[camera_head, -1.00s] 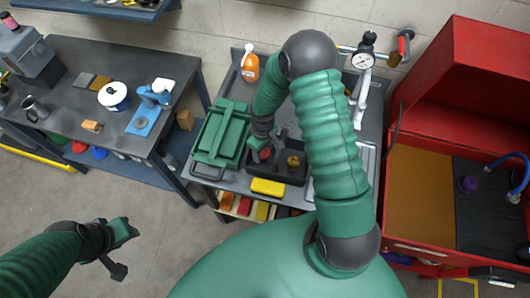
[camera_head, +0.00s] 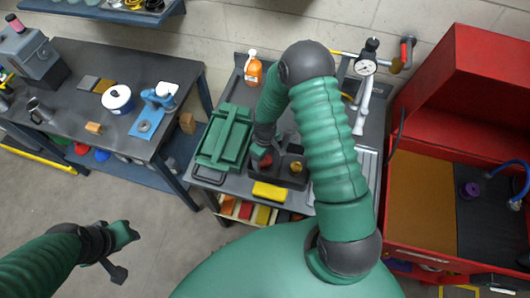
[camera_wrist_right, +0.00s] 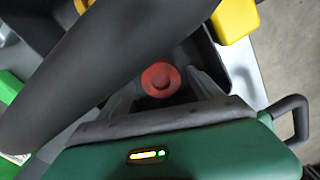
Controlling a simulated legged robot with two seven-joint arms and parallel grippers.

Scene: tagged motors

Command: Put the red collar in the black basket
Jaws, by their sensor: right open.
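The red collar (camera_wrist_right: 160,80) is a round red piece with a raised centre. In the right wrist view it sits between the fingers of my right gripper (camera_wrist_right: 165,100), which are apart. In the head view the collar (camera_head: 266,160) shows small at the left part of the black basket (camera_head: 262,181), within its outline. My right gripper (camera_head: 262,151) is over that side of the basket and partly hides it. I cannot tell whether the collar rests on the basket floor. My left gripper (camera_head: 122,241) hangs over the floor at lower left, away from the tables; its jaws are unclear.
A brass-coloured piece (camera_head: 296,167) is in the basket's right part. A yellow box (camera_head: 269,192) lies in front of it. A green toolbox (camera_head: 225,137) stands left of it, an orange bottle (camera_head: 252,72) behind. A red cabinet (camera_head: 470,85) is at right.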

